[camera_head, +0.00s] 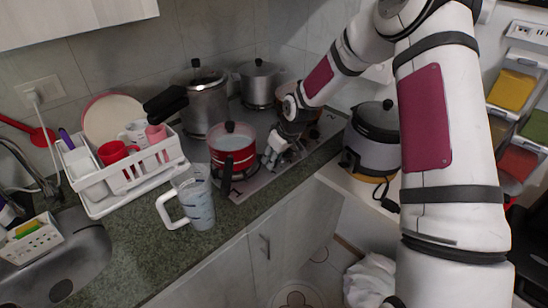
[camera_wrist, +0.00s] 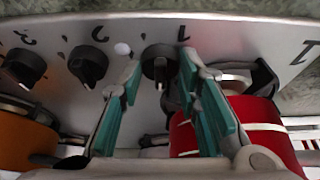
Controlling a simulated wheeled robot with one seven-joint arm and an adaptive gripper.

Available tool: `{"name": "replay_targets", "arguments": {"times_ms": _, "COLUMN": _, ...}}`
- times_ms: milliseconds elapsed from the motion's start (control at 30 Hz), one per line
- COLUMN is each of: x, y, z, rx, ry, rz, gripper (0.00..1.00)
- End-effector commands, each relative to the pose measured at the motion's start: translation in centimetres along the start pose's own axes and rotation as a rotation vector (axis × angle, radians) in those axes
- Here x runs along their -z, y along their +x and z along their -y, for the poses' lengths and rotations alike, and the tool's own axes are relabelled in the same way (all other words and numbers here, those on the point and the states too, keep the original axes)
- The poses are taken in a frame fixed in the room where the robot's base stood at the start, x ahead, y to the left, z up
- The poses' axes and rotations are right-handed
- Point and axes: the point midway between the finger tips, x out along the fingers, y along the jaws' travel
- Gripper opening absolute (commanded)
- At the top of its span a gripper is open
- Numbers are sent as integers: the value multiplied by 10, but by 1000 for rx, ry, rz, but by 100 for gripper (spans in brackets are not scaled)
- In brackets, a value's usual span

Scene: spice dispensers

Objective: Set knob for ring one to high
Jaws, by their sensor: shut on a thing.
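The stove's control panel (camera_wrist: 225,35) fills the upper part of the wrist view, with a row of black knobs. One black knob (camera_wrist: 161,58) sits between the teal-padded fingers of my gripper (camera_wrist: 160,76), which is shut on it. A mark like a 1 is beside this knob. Its grip bar points toward the bottom of the picture. Two other black knobs, the middle one (camera_wrist: 88,66) and the far-left one (camera_wrist: 24,67), stand free. In the head view my gripper (camera_head: 275,152) is at the stove's front edge, and the held knob is hidden there.
A red pot (camera_head: 232,150) stands on the stove (camera_head: 258,183) beside my gripper, its handle jutting forward. A pressure cooker (camera_head: 208,105) and a steel pot (camera_head: 258,84) stand behind. A rice cooker (camera_head: 372,135) is to the right. A measuring jug (camera_head: 197,205) stands on the counter.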

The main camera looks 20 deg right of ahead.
Motion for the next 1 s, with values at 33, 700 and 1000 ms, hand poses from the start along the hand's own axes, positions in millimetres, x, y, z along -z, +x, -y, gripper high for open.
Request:
{"name": "replay_targets", "arguments": {"times_ms": 33, "x": 0, "y": 0, "z": 1, "rx": -2, "ry": 7, "rz": 2, "gripper": 3}}
{"name": "replay_targets", "arguments": {"times_ms": 700, "x": 0, "y": 1, "z": 6, "rx": -140, "ry": 343, "rz": 3, "gripper": 2}}
{"name": "replay_targets", "arguments": {"times_ms": 1000, "x": 0, "y": 1, "z": 6, "rx": -140, "ry": 344, "rz": 3, "gripper": 33}}
